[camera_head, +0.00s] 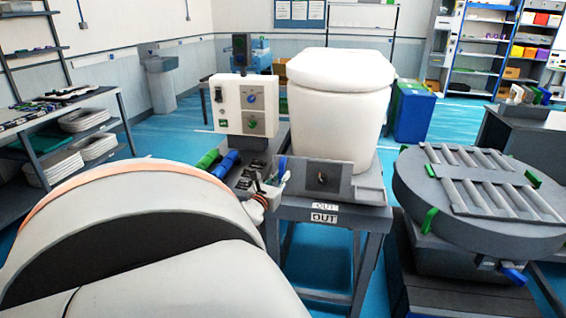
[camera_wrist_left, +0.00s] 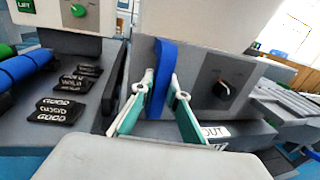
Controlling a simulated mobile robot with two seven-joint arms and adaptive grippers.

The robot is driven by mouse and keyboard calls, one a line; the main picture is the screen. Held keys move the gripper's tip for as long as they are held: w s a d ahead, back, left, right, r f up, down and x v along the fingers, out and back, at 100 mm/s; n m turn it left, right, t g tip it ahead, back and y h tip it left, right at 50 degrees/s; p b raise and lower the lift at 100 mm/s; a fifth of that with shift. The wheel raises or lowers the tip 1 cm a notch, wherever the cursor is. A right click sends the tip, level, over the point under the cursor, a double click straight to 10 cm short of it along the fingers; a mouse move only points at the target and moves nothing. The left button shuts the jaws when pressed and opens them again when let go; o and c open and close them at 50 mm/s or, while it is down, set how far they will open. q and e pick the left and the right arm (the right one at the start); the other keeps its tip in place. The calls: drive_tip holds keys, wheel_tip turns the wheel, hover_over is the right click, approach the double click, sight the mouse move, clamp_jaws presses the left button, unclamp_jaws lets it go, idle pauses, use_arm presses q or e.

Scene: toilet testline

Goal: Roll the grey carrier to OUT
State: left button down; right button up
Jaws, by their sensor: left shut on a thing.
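The grey carrier (camera_head: 368,190) stands on the bench's dark top with a white toilet (camera_head: 340,105) upright on it. Its front plate with a black knob (camera_head: 323,178) also shows in the wrist view (camera_wrist_left: 222,90). White OUT labels (camera_head: 325,217) are on the bench's front edge, just below the carrier; one shows partly in the wrist view (camera_wrist_left: 214,131). My left gripper (camera_head: 278,178) is at the carrier's left front corner. In the wrist view its fingers (camera_wrist_left: 160,92) are shut on an upright blue handle (camera_wrist_left: 161,70) beside the front plate. My right gripper is out of view.
A control box (camera_head: 245,105) stands behind left, with green and blue rolls (camera_head: 218,162) and black GOOD tags (camera_wrist_left: 60,110) near it. A round grey turntable with rollers (camera_head: 480,190) is at the right. A blue bin (camera_head: 412,112) stands behind.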

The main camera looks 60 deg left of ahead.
use_arm(q)
drive_tip(key=c, duration=2)
unclamp_jaws()
drive_tip(key=shift+s+a, duration=0.1)
drive_tip(key=shift+s, duration=0.15)
drive_tip(key=v, duration=1.2)
drive_tip(key=d+f+n+g+h, duration=0.3)
drive_tip(key=d+f+n+h, duration=0.3)
drive_tip(key=d+f+n, duration=1.1)
drive_tip(key=d+f+n+h, duration=0.2)
drive_tip(key=d, duration=1)
drive_tip(key=s+d+f+n+h, duration=0.1)
drive_tip(key=d+f+n+h, duration=0.1)
drive_tip(key=d, duration=1.1)
drive_tip(key=d+f+n+h, duration=0.2)
drive_tip(key=d+n+h, duration=0.1)
drive_tip(key=d, duration=1)
drive_tip(key=shift+s+f+h, duration=0.25)
drive_tip(key=shift+s+h, duration=0.05)
drive_tip(key=shift+h, duration=0.1)
